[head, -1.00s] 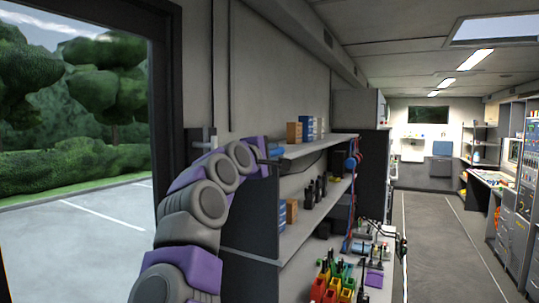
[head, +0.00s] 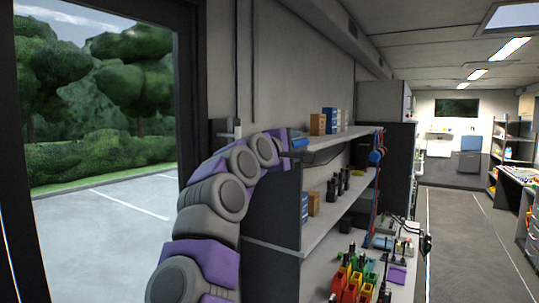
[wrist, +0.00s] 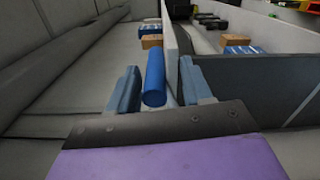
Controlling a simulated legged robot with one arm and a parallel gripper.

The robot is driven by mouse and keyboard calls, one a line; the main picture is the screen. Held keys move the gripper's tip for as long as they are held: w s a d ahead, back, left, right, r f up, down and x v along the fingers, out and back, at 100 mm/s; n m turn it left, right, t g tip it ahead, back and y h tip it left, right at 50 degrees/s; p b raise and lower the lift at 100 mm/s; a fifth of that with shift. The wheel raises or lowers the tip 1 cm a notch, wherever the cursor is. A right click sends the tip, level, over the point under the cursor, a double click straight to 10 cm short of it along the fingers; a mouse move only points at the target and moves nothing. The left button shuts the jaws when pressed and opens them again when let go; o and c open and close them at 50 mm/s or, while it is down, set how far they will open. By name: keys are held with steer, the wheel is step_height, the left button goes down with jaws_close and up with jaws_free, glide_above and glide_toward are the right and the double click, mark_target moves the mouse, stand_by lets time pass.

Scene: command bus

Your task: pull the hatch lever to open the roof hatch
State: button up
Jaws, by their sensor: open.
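A blue cylinder (wrist: 155,78), which looks like the grip of the hatch lever, stands between the two blue-grey fingers of my gripper (wrist: 158,66) in the wrist view. The fingers are apart, one on each side of it, with a gap visible on the left side; contact on the right is hard to tell. In the head view my gripper (head: 293,143) is at the near end of the upper shelf, where a small blue part shows. A bright roof opening (head: 513,15) shows at the top right; I cannot tell whether it is the hatch of the task.
A shelf unit (head: 325,212) with boxes, radios and coloured holders stands right of my arm. A glazed opening (head: 95,130) is at left. The aisle floor (head: 465,235) is clear. A desk (head: 520,178) is at far right.

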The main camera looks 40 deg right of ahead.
steer(key=b+v, duration=0.1)
steer(key=v, duration=1.5)
steer(key=shift+a+f, duration=0.1)
steer(key=shift+a, duration=0.05)
